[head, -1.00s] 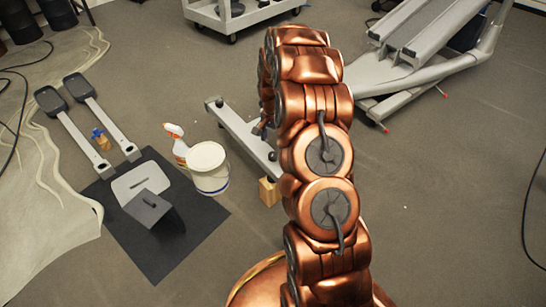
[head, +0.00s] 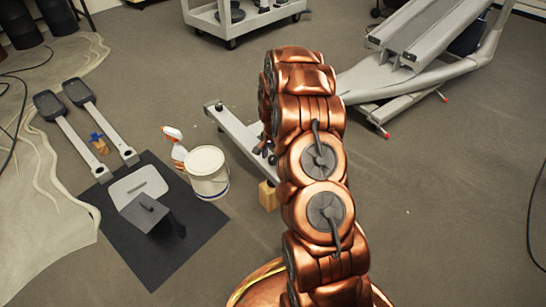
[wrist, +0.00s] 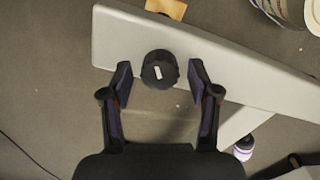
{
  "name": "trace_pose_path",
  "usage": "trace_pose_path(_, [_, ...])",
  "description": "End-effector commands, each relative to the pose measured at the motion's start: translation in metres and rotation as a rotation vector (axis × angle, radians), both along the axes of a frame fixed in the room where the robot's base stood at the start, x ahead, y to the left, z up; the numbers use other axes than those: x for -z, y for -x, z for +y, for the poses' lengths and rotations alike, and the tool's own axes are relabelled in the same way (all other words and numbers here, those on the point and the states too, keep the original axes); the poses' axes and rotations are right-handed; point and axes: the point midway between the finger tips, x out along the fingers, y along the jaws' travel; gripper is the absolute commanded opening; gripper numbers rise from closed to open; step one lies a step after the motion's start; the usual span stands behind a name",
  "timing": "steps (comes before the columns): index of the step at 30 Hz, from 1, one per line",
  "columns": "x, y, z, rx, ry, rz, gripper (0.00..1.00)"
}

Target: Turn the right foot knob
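A round black knob (wrist: 160,70) with a small white mark on its face sits on a light grey bar (wrist: 215,72) in the wrist view. My gripper (wrist: 160,74) is open, with one finger on each side of the knob. Small gaps show between the knob and the fingers. In the head view the grey bar (head: 236,130) lies on the floor beside my arm. My arm hides its near end and most of my gripper. The pictures alone do not tell whether this is the right foot knob.
A white bucket (head: 207,175) and a spray bottle (head: 175,145) stand left of the bar. A wooden block (head: 268,195) is at its near end. A grey machine frame (head: 420,60) is at the upper right, a cart (head: 240,18) at the back. The floor at right is mostly clear.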

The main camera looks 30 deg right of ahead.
Motion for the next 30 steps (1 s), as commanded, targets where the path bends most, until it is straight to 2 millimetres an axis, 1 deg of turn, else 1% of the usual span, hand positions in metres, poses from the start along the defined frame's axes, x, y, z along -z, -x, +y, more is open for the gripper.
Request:
trace_pose_path(1, [0.0000, 0.0000, 0.0000, 0.000, 0.000, 0.000, 0.52])
trace_pose_path(2, [-0.0001, 0.0000, 0.0000, 0.000, 0.000, 0.000, 0.49])
trace_pose_path(12, [-0.0001, 0.0001, 0.0000, 0.000, 0.000, 0.000, 0.14])
trace_pose_path(15, [-0.0002, 0.0001, 0.0000, 0.000, 0.000, 0.000, 0.05])
trace_pose_path(23, [-0.0019, 0.0000, 0.0001, -0.029, 0.000, 0.000, 0.05])
trace_pose_path(30, [-0.0055, -0.0005, 0.0003, -0.154, 0.000, -0.001, 0.05])
